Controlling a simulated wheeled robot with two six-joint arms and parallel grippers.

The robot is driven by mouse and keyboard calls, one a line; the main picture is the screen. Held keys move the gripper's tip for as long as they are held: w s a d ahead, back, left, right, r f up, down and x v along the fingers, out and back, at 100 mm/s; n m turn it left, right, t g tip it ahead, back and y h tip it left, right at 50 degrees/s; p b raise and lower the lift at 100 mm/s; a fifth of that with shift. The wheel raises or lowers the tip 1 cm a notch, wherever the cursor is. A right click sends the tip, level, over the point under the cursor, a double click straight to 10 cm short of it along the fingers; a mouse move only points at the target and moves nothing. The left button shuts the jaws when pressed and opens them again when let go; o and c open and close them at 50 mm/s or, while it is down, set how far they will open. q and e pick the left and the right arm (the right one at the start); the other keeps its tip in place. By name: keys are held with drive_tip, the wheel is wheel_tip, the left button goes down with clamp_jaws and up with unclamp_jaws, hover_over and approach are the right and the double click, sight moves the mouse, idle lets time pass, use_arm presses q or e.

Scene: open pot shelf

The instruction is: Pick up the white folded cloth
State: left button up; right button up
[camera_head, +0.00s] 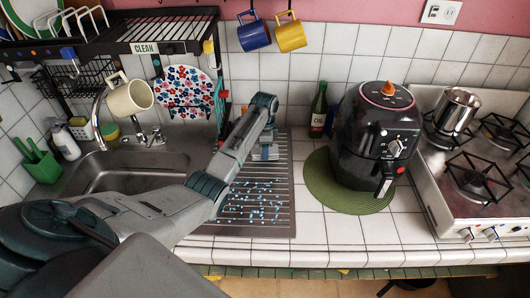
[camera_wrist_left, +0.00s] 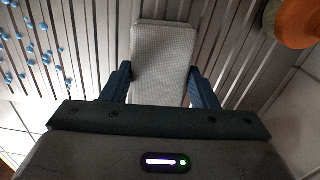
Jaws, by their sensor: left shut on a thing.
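The white folded cloth (camera_wrist_left: 163,50) shows in the left wrist view as a pale, textured, flat rectangle. It lies between the two dark blue fingers of my left gripper (camera_wrist_left: 163,86), which is shut on it. The ribbed metal drainboard is behind it, and I cannot tell whether the cloth touches it. In the head view my left gripper (camera_head: 265,152) is over the back of the drainboard, and the cloth is mostly hidden by it. My right gripper is not in view.
The drainboard (camera_head: 284,200) has blue droplets in front. The sink (camera_head: 130,170) is left, partly behind my arm. An oil bottle (camera_head: 319,108) and black air fryer (camera_head: 372,135) on a green mat (camera_head: 325,188) stand right.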

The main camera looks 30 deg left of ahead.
use_arm(q)
wheel_tip(320, 180, up, 9)
drive_tip(key=b, duration=0.3)
drive_tip(key=shift+r+b, duration=0.15)
drive_tip(key=shift+b, duration=0.2)
wheel_tip(320, 180, up, 9)
drive_tip(key=p, duration=0.8)
drive_tip(key=o, duration=0.4)
drive_tip(key=c, duration=0.3)
drive_tip(key=shift+f, duration=0.2)
drive_tip(key=shift+c, duration=0.2)
